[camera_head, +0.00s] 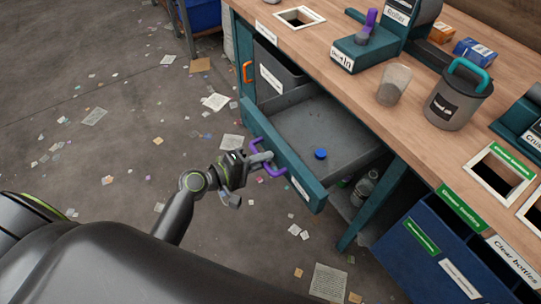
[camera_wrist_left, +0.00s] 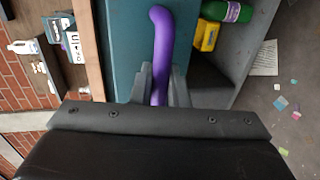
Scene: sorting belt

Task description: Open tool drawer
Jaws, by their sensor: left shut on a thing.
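The tool drawer (camera_head: 318,130) is pulled out from under the wooden workbench, with its grey inside showing. A blue round thing (camera_head: 320,154) lies in it. Its teal front (camera_head: 309,184) carries a purple handle (camera_head: 274,174). My left gripper (camera_head: 264,160) is shut on this handle. In the left wrist view, the handle (camera_wrist_left: 160,50) runs up from between the two fingers. The handle's lower end is hidden by the gripper. My right gripper is not in view.
The workbench (camera_head: 330,62) holds a grey bin with a teal handle (camera_head: 458,95), a cup (camera_head: 394,84) and a teal machine (camera_head: 365,48). A blue bin (camera_head: 425,240) stands below at the right. Paper scraps litter the open floor at left.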

